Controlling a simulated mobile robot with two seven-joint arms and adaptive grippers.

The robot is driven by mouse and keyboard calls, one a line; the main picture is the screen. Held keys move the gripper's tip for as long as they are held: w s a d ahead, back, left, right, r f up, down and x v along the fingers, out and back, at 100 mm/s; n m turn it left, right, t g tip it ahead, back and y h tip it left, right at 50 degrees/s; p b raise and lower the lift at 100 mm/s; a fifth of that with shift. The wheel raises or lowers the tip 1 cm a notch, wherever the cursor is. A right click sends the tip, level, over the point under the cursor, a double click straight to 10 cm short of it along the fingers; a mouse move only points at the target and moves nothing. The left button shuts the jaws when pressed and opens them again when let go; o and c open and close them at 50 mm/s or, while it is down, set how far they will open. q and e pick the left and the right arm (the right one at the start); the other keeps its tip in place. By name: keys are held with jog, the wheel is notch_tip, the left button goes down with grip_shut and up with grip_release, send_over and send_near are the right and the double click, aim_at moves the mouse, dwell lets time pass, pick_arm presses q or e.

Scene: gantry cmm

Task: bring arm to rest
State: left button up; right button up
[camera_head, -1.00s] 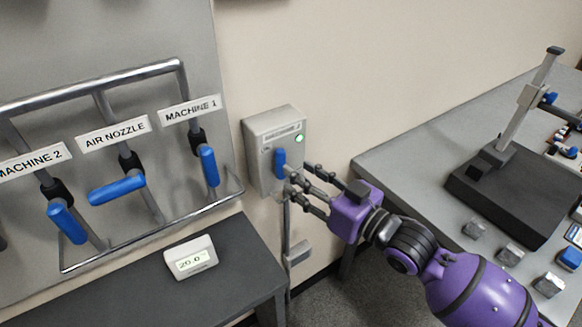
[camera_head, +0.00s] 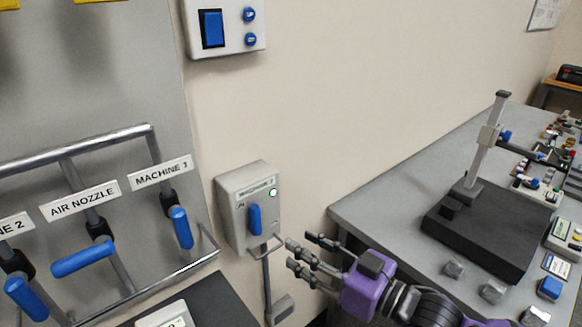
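My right gripper (camera_head: 312,262) is purple with dark fingers. It is in the lower middle of the head view, to the right of a grey wall box (camera_head: 248,208). Its fingers are spread apart with nothing between them. The box has a blue switch handle (camera_head: 255,220) and a lit green lamp (camera_head: 273,192). The fingertips appear close to the box's lower right side but apart from the handle. My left gripper is not in the view.
A grey table (camera_head: 375,205) on the right carries a black-based stand (camera_head: 488,240) and several small blocks. Labelled valves with blue handles (camera_head: 83,259) are on the left panel. A display unit (camera_head: 165,315) is at the bottom edge. A switch box (camera_head: 225,27) hangs above.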

jog(key=s+d+f+m+h+p, duration=0.15)
jog(key=d+f+h, duration=0.3)
jog(key=f, duration=0.55)
jog(key=s+d+f+m+h, duration=0.25)
jog(key=d+f+h, duration=0.2)
jog(key=f, duration=0.55)
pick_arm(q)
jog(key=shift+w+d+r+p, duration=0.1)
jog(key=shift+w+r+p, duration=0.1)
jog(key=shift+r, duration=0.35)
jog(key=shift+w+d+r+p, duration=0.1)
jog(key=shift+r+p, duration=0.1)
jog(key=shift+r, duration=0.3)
pick_arm(e)
jog(key=s+d+f+m+g+h, duration=0.1)
jog(key=s+d+f+m+h, duration=0.1)
jog(key=s+f, duration=0.5)
jog(key=s+d+f+m+g+h, duration=0.1)
jog(key=s+f, duration=0.6)
jog(key=s, duration=0.9)
jog(key=shift+s+d+f+m+g+h, duration=0.4)
jog(key=shift+d+m+g, duration=0.4)
jog(key=shift+m, duration=0.3)
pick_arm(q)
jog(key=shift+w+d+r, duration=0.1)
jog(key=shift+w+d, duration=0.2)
pick_arm(e)
jog(key=shift+w, duration=0.1)
